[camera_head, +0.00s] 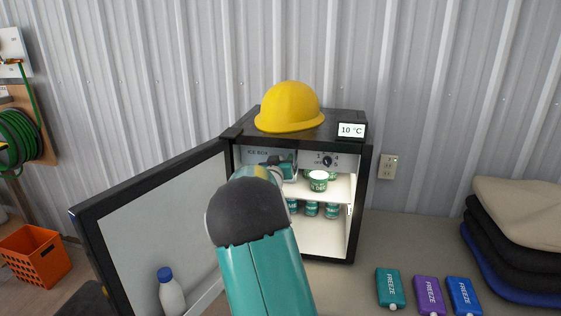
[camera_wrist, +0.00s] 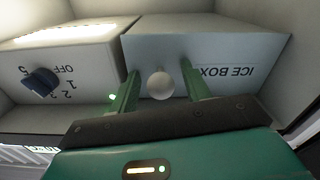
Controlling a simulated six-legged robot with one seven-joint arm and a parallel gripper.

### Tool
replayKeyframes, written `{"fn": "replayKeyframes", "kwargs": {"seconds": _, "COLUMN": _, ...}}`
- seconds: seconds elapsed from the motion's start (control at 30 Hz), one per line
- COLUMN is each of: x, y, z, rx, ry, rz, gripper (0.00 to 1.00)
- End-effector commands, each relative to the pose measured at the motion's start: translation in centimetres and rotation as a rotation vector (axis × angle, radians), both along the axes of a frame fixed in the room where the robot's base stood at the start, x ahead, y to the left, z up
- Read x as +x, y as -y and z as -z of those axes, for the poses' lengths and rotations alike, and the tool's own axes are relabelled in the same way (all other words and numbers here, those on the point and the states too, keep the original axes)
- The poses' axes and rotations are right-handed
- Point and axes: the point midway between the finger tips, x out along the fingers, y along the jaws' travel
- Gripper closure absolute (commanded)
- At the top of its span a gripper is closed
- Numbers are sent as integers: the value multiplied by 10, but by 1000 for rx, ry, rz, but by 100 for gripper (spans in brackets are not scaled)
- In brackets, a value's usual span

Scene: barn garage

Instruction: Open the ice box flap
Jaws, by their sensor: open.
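The ice box flap (camera_head: 257,153) is a pale panel marked "ICE BOX" at the upper left inside the small fridge (camera_head: 359,190). The flap also fills the upper middle of the wrist view (camera_wrist: 215,55) and looks shut. A round white knob (camera_wrist: 160,86) shows in front of it. My gripper (camera_wrist: 159,72) is open, with one green finger on each side of the knob. I cannot tell whether the fingers touch it. In the head view my arm hides part of the flap and the fridge inside.
The fridge door (camera_head: 150,220) stands open to the left. A temperature dial (camera_wrist: 40,83) is beside the flap. Green-labelled tubs (camera_head: 318,181) and cans stand on the shelves. A yellow helmet (camera_head: 290,107) is on top. Freeze packs (camera_head: 390,287) lie on the counter at right.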

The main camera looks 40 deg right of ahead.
Motion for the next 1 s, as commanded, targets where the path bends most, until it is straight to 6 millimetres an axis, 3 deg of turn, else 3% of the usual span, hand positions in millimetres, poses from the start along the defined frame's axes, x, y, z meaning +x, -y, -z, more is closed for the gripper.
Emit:
{"fn": "replayKeyframes", "kwargs": {"seconds": 0.13, "x": 0, "y": -1, "z": 0, "rx": 0, "ry": 0, "rz": 0, "gripper": 56}}
{"fn": "replayKeyframes", "kwargs": {"seconds": 0.37, "x": 0, "y": -1, "z": 0, "rx": 0, "ry": 0, "rz": 0, "gripper": 100}}
{"fn": "replayKeyframes", "kwargs": {"seconds": 0.77, "x": -1, "y": -6, "z": -1, "rx": 0, "ry": 1, "rz": 27, "gripper": 100}}
{"fn": "replayKeyframes", "kwargs": {"seconds": 1.0, "x": -5, "y": -21, "z": -1, "rx": 0, "ry": 2, "rz": 114, "gripper": 100}}
